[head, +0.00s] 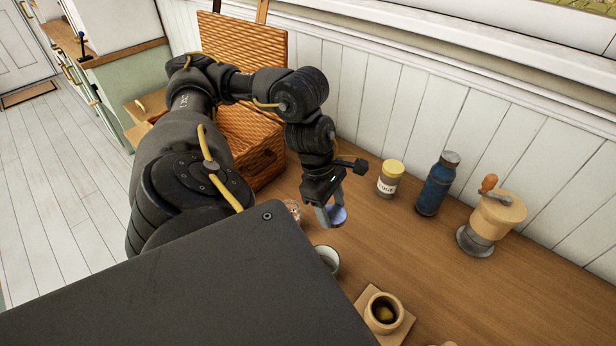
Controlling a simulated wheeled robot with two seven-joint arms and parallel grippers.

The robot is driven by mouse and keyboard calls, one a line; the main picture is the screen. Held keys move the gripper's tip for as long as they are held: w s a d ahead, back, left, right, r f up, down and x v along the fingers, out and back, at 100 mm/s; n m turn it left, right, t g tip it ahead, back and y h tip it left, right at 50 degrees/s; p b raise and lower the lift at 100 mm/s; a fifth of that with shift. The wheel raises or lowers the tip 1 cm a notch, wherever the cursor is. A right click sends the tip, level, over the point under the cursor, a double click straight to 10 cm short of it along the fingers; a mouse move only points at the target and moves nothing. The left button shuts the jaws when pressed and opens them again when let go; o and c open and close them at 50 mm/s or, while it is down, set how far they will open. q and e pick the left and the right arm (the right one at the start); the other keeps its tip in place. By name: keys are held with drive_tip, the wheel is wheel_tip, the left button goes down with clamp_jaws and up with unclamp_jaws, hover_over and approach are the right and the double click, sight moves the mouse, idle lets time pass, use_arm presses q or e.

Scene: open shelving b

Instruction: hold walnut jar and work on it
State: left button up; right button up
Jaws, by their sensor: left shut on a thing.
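My left gripper (332,215) is over the wooden counter and is shut on a small round blue-grey thing (339,214), perhaps a lid; the fingers partly cover it. A small glass jar with pale brown contents (293,208) stands just left of the gripper, partly hidden by my arm and body. It may be the walnut jar, but I cannot tell for sure. Another jar, with a yellow lid and a white label (388,180), stands upright to the right of the gripper, apart from it. My right gripper is not in view.
A blue bottle (437,184) and a wooden grinder with a crank (493,219) stand along the wall. A pale cup (327,258) and a brown cup (383,311) on a square wooden board are nearer. A wicker basket (270,150) stands behind my arm.

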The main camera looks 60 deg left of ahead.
use_arm(q)
drive_tip(key=w+d+m+g, duration=0.1)
drive_tip(key=w+d+m, duration=0.3)
drive_tip(key=d, duration=0.3)
drive_tip(key=w+d+m+g, duration=0.1)
drive_tip(key=w+d+m, duration=0.3)
drive_tip(key=d, duration=0.3)
drive_tip(key=w+r+m, duration=0.1)
drive_tip(key=w+d+r+m+g, duration=0.1)
drive_tip(key=w+m, duration=0.1)
drive_tip(key=w+r+m, duration=0.1)
drive_tip(key=m, duration=0.1)
drive_tip(key=shift+w+d+r+g, duration=0.15)
drive_tip(key=shift+w+r+g, duration=0.1)
drive_tip(key=shift+g, duration=0.15)
